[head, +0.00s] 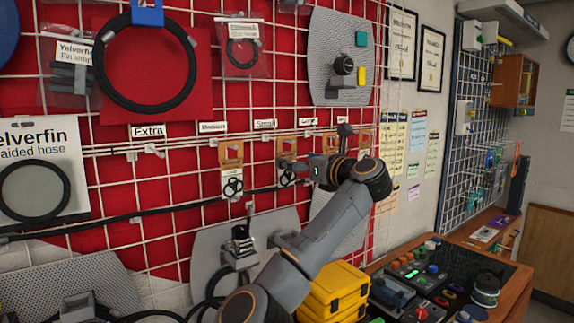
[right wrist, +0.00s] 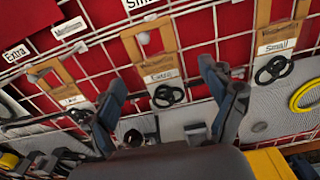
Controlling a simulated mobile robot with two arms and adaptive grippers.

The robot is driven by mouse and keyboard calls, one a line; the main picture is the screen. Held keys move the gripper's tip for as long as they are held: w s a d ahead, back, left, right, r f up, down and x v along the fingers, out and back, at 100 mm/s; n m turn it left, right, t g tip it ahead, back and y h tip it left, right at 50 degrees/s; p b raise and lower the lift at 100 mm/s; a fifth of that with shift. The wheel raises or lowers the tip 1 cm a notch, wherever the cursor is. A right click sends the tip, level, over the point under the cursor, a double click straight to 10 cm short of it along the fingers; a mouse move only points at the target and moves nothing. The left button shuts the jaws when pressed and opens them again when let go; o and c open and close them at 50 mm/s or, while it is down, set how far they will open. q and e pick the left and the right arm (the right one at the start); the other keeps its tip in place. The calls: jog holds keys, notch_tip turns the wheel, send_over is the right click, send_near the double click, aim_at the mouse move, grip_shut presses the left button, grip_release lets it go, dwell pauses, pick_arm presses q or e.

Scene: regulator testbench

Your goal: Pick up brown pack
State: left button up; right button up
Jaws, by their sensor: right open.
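Several brown packs hang on the wall grid, each a brown card with a white label and black rings below. In the head view one pack (head: 231,154) hangs left of my right gripper (head: 304,169), and another pack (head: 286,148) is just beside its fingers, its lower part partly hidden. In the right wrist view a middle pack (right wrist: 150,45) hangs ahead, between the open fingers of my right gripper (right wrist: 160,88). A left pack (right wrist: 70,82) and a right pack (right wrist: 281,32), labelled "Small", flank it. The right gripper holds nothing. My left gripper is out of view.
The white wire grid (head: 205,90) on the red wall carries hoses and bagged parts. A yellow case (head: 335,290) stands below my right arm. A bench (head: 520,275) with buttons and small parts is at the right.

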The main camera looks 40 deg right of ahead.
aim_at(290, 157)
jog(key=w+p, duration=0.2)
jog(key=w, duration=0.2)
jog(key=shift+r, duration=0.1)
jog(key=shift+w+d, duration=0.1)
jog(key=shift+w, duration=0.2)
jog(key=shift+s, duration=0.1)
jog(key=shift+c, duration=0.4)
jog(key=c, duration=1)
jog(key=shift+o, duration=0.2)
